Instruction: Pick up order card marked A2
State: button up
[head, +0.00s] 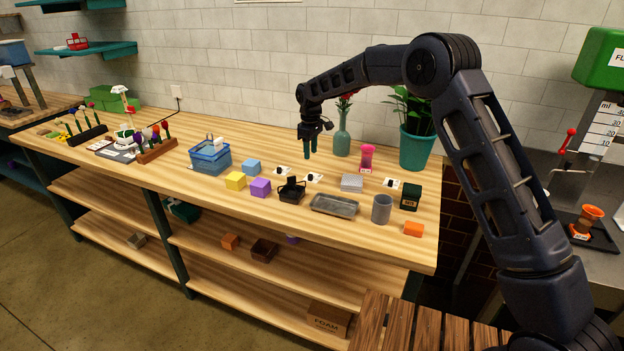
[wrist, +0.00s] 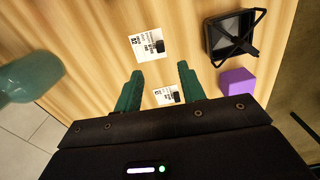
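Small white cards with dark blocks on them lie on the wooden table, and I cannot read for sure which is marked A2. In the head view one card (head: 282,170) is at the left, a second card (head: 313,178) is in the middle, and a third card (head: 391,184) is farther right. The wrist view shows two: an upper card (wrist: 149,42) beyond my fingertips and a lower card (wrist: 166,95) seen between the fingers. My gripper (head: 308,153) is above the table near the left and middle cards. Its green fingers (wrist: 160,72) are apart, with nothing held.
A black basket (head: 291,190) and purple cube (head: 260,187) stand in front of the cards. A teal vase (head: 342,143) and potted plant (head: 416,145) stand behind. A grey tray (head: 335,205), grey cup (head: 381,209) and blue bin (head: 210,158) are also on the table.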

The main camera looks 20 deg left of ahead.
aim_at(310, 175)
notch_tip(310, 175, down, 10)
jog(key=shift+a+f, duration=0.1)
dwell(0.5)
jog(key=shift+c, duration=0.4)
grip_shut()
